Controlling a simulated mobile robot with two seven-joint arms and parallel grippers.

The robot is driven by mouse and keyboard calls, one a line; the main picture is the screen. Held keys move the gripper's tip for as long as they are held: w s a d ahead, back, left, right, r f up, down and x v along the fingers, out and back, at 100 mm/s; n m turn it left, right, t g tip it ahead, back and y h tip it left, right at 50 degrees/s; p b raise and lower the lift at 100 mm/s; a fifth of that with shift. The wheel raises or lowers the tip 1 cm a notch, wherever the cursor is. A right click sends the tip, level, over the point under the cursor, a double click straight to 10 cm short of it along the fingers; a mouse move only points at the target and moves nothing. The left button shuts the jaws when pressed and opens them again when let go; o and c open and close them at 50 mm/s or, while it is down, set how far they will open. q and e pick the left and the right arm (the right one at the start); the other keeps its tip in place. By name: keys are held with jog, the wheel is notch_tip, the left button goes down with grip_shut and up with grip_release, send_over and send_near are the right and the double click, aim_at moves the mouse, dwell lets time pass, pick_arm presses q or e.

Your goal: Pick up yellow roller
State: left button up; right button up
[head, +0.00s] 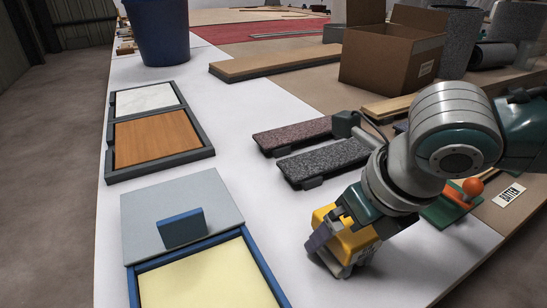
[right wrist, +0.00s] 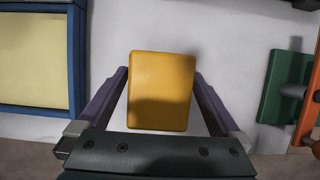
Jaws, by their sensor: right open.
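The yellow roller (head: 327,214) shows as a yellow block with rounded corners at the front middle of the white table in the head view. It also fills the middle of the right wrist view (right wrist: 161,91). My right gripper (head: 338,247) is right over it, partly hiding it. Its purple-grey fingers stand on either side of the yellow block, and the gripper is open (right wrist: 161,78). Whether the roller has other parts underneath is hidden. My left gripper is not in view.
A blue-rimmed pale yellow tray (head: 255,262) and a grey plate (head: 140,208) with a blue block (head: 182,228) lie to the left. Two rough-topped boards (head: 325,160) lie behind. A green base with an orange knob (head: 472,187) stands right. White table is bare around the roller.

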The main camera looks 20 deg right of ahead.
jog(key=shift+w+f, duration=0.3)
jog(key=shift+f, duration=0.3)
grip_shut()
dwell(0.4)
jog(key=shift+r, duration=0.1)
